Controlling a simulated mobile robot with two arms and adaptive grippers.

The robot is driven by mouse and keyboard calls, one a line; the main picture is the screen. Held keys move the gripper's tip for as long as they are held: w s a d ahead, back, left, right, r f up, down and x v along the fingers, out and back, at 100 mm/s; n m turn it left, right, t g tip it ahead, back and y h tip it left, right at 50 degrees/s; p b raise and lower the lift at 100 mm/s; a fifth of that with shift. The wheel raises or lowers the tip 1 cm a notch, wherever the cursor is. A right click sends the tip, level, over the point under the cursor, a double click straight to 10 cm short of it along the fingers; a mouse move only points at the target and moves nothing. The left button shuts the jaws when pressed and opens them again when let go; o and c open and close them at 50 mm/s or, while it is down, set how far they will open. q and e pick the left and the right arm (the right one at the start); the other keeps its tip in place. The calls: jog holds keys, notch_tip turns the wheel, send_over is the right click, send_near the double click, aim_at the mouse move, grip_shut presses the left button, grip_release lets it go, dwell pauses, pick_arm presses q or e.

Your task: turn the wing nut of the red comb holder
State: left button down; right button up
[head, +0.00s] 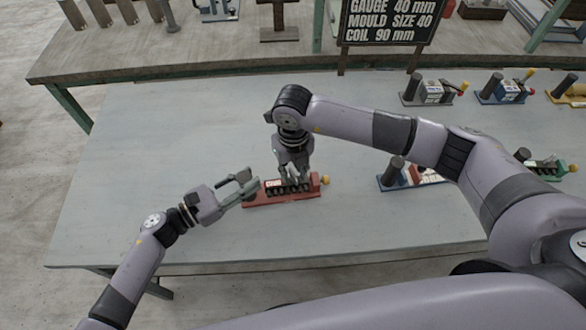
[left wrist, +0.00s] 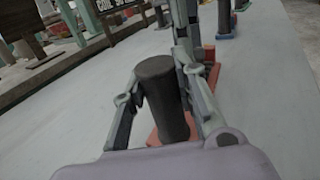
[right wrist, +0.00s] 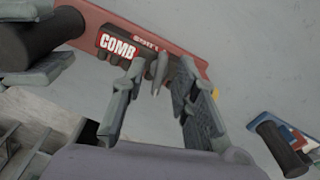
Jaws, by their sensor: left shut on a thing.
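The red comb holder (head: 283,201) lies on the grey table, its label reading COMB in the right wrist view (right wrist: 185,62). A dark upright handle (left wrist: 163,95) stands at its left end. My left gripper (head: 243,187) is shut on this handle, one finger on each side. My right gripper (head: 291,178) points down over the holder's middle. In the right wrist view its fingers (right wrist: 160,75) are apart. The grey wing nut (right wrist: 157,72) seems to show between the fingertips; whether they touch it I cannot tell. In the head view my gripper hides it.
A yellow knob (head: 324,180) sticks out at the holder's right end. A blue-based holder (head: 391,181) lies to the right, partly behind my right arm. More holders (head: 430,92) stand at the back right, below a dark sign (head: 388,22). The table's left side is clear.

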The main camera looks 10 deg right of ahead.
aim_at(293, 173)
jog(key=shift+r, duration=0.1)
notch_tip(293, 173, up, 12)
dwell(0.4)
pick_arm(q)
jog(key=c, duration=1.2)
grip_release()
